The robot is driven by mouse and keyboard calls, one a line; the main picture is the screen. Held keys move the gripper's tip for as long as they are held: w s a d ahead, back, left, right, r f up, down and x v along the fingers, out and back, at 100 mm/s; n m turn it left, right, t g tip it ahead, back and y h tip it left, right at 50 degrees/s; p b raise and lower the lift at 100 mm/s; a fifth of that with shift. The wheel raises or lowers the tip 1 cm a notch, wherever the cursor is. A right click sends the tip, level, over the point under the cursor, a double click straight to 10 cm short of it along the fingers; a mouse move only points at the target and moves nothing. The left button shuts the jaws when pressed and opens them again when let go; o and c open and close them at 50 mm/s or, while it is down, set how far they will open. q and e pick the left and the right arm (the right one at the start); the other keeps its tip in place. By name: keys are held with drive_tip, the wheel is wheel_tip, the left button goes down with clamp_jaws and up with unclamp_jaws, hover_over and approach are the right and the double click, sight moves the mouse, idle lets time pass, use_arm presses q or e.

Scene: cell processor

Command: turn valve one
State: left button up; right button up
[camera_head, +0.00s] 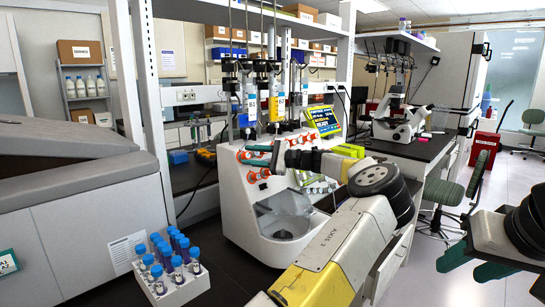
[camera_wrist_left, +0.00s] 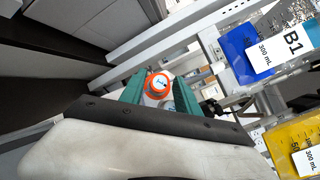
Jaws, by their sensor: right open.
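The white cell processor (camera_head: 240,208) stands on the dark bench, with several orange valves (camera_head: 252,177) on its upper front. In the left wrist view, an orange valve (camera_wrist_left: 157,84) with a pale, blue-marked cap faces me; the mark looks like a 1. My left gripper (camera_head: 266,155) is at the upper valves. Its two teal fingers are apart, one on each side of that valve in the left wrist view (camera_wrist_left: 159,92). I cannot tell whether they touch it. My left arm hides part of the processor. My right gripper (camera_head: 474,262) is open and empty at the lower right, away from the processor.
A white rack (camera_head: 180,292) of blue-capped tubes stands at the front left. A yellow-framed screen (camera_head: 323,120) stands behind my left arm. A green chair (camera_head: 443,193) is at the right.

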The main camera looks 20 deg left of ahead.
use_arm(q)
clamp_jaws()
drive_tip(key=shift+n, duration=0.6)
drive_tip(key=n+g+h, duration=0.1)
drive_tip(key=n, duration=0.1)
drive_tip(key=n+h, duration=0.2)
drive_tip(key=shift+w+a+r+n+g, duration=0.1)
drive_tip(key=shift+r+n+g, duration=0.1)
drive_tip(key=shift+n+g, duration=0.2)
drive_tip(key=n+h, duration=0.3)
drive_tip(key=n, duration=0.1)
drive_tip(key=shift+r+n, duration=0.15)
drive_tip(key=shift+n, duration=0.25)
drive_tip(key=shift+t+h, duration=0.3)
drive_tip(key=shift+o, duration=1.6)
unclamp_jaws()
